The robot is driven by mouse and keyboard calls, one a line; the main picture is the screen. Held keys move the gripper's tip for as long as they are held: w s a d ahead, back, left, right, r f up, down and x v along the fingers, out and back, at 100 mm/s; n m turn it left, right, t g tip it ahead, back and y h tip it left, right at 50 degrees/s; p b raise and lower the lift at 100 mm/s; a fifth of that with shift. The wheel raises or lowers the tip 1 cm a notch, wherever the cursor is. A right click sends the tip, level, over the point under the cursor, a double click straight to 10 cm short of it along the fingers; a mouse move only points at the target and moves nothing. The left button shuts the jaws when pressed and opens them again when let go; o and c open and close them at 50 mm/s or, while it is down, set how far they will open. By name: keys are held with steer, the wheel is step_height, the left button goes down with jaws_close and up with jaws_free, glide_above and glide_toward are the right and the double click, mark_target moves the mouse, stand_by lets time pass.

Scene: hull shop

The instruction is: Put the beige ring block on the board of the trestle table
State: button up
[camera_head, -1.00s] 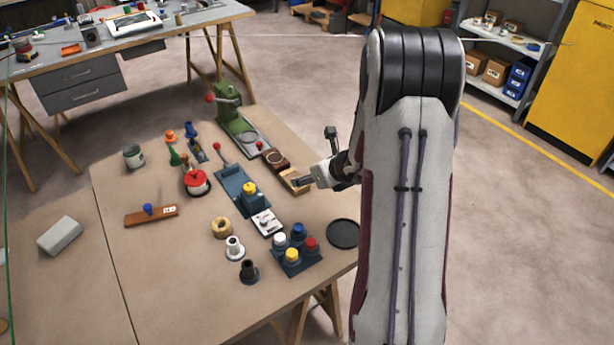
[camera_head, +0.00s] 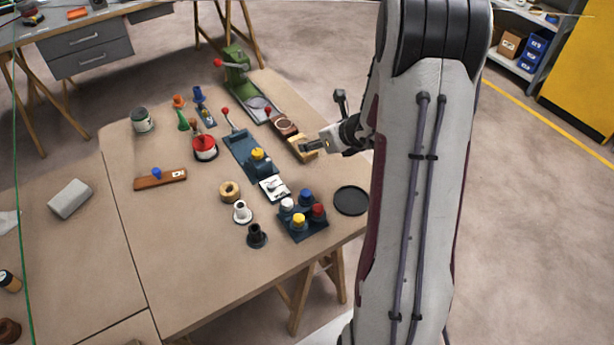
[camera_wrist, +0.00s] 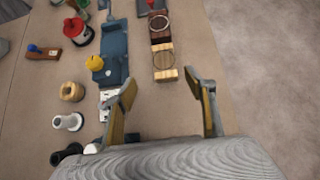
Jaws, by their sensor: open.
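A beige ring-shaped block (camera_head: 229,191) stands on the near trestle table's board (camera_head: 190,270), left of the white plate with a knob. The ring block also shows in the wrist view (camera_wrist: 72,91), left of my gripper and apart from it. My gripper (camera_head: 312,146) is open and empty over the table's right side. In the wrist view my two fingers (camera_wrist: 169,90) are spread, with a light wooden block (camera_wrist: 165,61) marked by a ring just beyond the tips. In the head view that wooden block (camera_head: 296,145) is partly hidden by my gripper.
A dark round disc (camera_head: 351,200) and a blue tray of coloured knobs (camera_head: 302,226) lie near the right edge. A green press (camera_head: 237,70) stands at the back. A white flanged piece (camera_head: 242,211) and a black one (camera_head: 256,236) stand near the ring block. Bare board lies at front left.

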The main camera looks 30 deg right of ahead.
steer(key=s+a+r+n+g+y, duration=0.15)
steer(key=s+a+r+n, duration=0.25)
steer(key=a+r+n, duration=0.65)
steer(key=s+a+r+n+y, duration=0.35)
steer(key=a+r+n, duration=0.35)
steer(key=a, duration=0.7)
steer(key=s+a+r+n+g+h, duration=0.15)
steer(key=s+a+n, duration=0.35)
steer(key=s+n, duration=0.5)
steer(key=s+d+r+n+h, duration=0.1)
steer(key=s+d+n+h, duration=0.2)
steer(key=s+n, duration=0.5)
steer(key=s+d, duration=0.1)
steer(key=s, duration=0.3)
steer(key=shift+d+r+h, duration=0.2)
steer(key=shift+d+h, duration=0.15)
